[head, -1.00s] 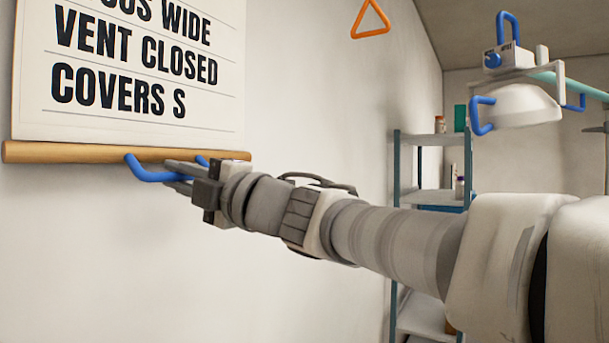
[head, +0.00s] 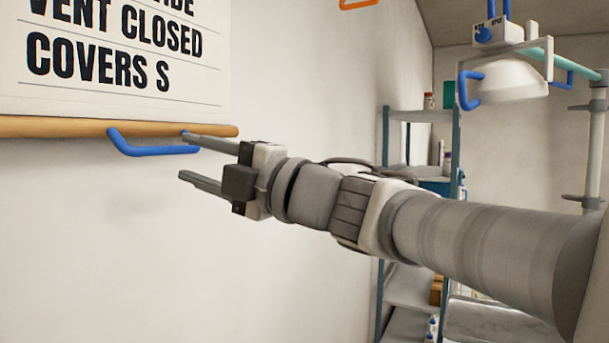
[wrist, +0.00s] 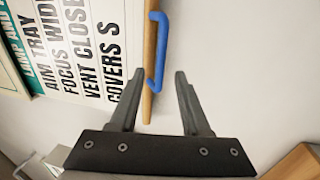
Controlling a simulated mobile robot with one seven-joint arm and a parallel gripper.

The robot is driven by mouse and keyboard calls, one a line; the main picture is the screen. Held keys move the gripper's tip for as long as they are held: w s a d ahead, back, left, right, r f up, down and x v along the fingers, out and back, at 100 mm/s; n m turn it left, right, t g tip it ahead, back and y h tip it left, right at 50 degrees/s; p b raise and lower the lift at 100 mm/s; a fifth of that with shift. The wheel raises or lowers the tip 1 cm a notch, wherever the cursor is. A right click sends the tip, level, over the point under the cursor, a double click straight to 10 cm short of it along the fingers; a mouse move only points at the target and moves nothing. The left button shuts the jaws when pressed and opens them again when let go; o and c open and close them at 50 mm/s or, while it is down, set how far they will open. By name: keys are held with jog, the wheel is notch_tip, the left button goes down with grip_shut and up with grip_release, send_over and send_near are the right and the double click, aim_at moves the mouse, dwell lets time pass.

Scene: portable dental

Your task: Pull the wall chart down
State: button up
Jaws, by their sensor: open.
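The white wall chart (head: 110,70) with black lettering hangs on the left wall, its upper part out of the head view. A wooden bar (head: 50,127) runs along its bottom edge, with a blue bent handle (head: 150,151) on it. My gripper (head: 184,156) is open and empty, just right of the handle, its upper finger overlapping the handle's end in the picture. In the wrist view the chart (wrist: 85,45), bar (wrist: 150,60) and handle (wrist: 158,45) show too. There the handle lies in line with the gap between my fingertips (wrist: 159,75); I cannot tell if they touch.
An orange triangular handle (head: 357,3) is cut off at the top edge. A shelf unit (head: 425,115) with bottles stands behind my arm. A white lamp head (head: 508,82) with blue handles hangs at the right. The wall below the chart is bare.

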jog(key=v, duration=1)
jog(key=shift+d, duration=0.2)
jog(key=shift+s, duration=0.1)
jog(key=w+d+f+m+t+h, duration=0.3)
jog(key=w+d+m+t+h, duration=0.5)
jog(key=d+m+h, duration=0.5)
jog(key=s+d+f+m+g+h, duration=0.1)
jog(key=s+d+f+m+h, duration=0.1)
jog(key=d+f+m+h, duration=0.55)
jog(key=s+f+m+g+y, duration=0.1)
jog(key=s+f+m+g, duration=0.5)
jog(key=f, duration=0.4)
jog(key=s+f+m+g+y, duration=0.1)
jog(key=s+f+m+g, duration=0.3)
jog(key=s+f, duration=0.6)
notch_tip(320, 180, up, 12)
jog(key=p, duration=1.3)
jog(key=shift+w+a+f+g, duration=0.2)
jog(key=shift+w+a+g, duration=0.15)
jog(key=shift+a, duration=0.1)
